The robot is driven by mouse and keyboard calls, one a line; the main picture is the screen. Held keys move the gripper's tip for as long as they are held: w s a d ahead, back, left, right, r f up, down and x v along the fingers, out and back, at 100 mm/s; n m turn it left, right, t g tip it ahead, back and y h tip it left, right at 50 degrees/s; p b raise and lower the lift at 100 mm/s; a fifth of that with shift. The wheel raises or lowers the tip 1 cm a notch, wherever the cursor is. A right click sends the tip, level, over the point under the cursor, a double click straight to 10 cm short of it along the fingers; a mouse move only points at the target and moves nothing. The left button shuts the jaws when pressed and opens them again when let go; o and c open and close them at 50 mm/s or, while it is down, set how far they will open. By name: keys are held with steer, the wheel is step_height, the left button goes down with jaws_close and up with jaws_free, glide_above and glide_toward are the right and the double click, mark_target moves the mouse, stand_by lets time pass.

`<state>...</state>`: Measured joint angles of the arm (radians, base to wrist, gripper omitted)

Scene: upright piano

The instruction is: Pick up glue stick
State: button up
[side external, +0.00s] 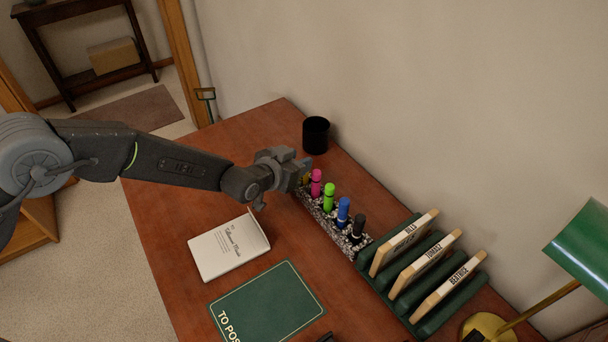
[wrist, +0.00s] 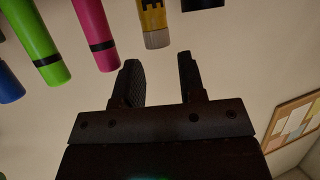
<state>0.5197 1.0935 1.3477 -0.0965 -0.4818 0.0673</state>
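A yellow stick with black markings and a pale grey end (wrist: 154,24), which looks like the glue stick, shows at the top of the wrist view. It lies just beyond my fingertips, lined up roughly with the gap between them. My gripper (wrist: 160,72) is open, with nothing between its fingers. In the side view my gripper (side external: 304,168) is at the far end of a speckled holder (side external: 318,212), and it hides most of the yellow stick there. I cannot tell the exact distance between fingers and stick.
Pink (side external: 316,183), green (side external: 329,198), blue (side external: 343,212) and black (side external: 358,228) markers stand in a row in the holder. A black cup (side external: 315,135) stands behind my gripper, near the wall. A green rack (side external: 372,270), a white booklet (side external: 228,248) and a green mat (side external: 266,304) are on the desk.

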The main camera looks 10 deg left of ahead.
step_height(320, 180, down, 2)
steer(key=shift+f, duration=0.2)
steer(key=shift+w+d+f, duration=0.1)
steer(key=shift+w+d, duration=0.3)
steer(key=shift+w, duration=0.45)
steer(key=shift+w+d+f, duration=0.15)
steer(key=shift+w+d, duration=0.05)
steer(key=shift+w, duration=0.2)
jaws_close()
